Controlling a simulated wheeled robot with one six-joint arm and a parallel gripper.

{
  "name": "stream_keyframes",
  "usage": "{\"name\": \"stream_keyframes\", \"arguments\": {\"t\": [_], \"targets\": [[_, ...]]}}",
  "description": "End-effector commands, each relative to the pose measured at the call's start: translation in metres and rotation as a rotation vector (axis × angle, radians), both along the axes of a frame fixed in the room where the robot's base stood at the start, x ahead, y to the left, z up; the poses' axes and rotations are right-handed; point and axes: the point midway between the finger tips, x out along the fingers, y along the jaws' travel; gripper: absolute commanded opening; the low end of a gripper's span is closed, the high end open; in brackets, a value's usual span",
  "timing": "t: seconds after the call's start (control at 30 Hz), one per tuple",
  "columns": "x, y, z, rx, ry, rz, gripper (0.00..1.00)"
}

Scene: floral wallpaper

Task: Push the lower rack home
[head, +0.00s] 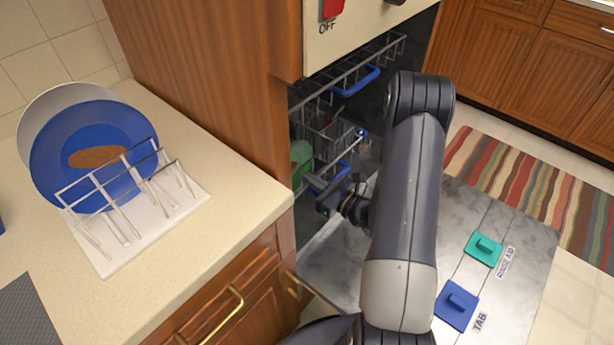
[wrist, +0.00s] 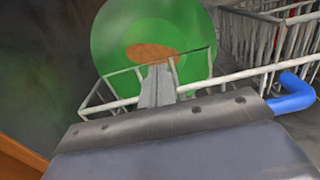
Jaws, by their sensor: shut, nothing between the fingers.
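The lower rack (head: 317,183), pale wire with a blue handle, sits low in the dishwasher opening, partly hidden by my arm. In the wrist view its front rail (wrist: 240,80) crosses the picture, with the blue handle (wrist: 292,97) at the right. A green plate (wrist: 105,50) stands in it; a sliver of the plate (head: 300,155) shows in the head view. My gripper (head: 324,203) is shut and empty at the rack's front. In the wrist view its fingertips (wrist: 158,75) overlap the rail, left of the handle; I cannot tell whether they touch it.
The open dishwasher door (head: 400,250) lies flat below my arm, with teal (head: 484,248) and blue (head: 457,305) caps. The upper rack (head: 345,75) is above. A counter (head: 225,195) with a dish rack (head: 150,225) is at left. A striped rug (head: 530,180) lies at right.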

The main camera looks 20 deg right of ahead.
Motion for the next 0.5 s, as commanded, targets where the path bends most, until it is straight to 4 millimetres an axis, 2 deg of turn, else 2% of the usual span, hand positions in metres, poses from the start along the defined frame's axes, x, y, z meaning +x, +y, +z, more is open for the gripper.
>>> {"name": "stream_keyframes", "arguments": {"t": [0.2, 0.5], "targets": [[0.014, 0.01, 0.0, -0.001, 0.001, 0.001, 0.0], [0.016, 0.011, 0.0, 0.0, 0.001, 0.0, 0.0]]}}
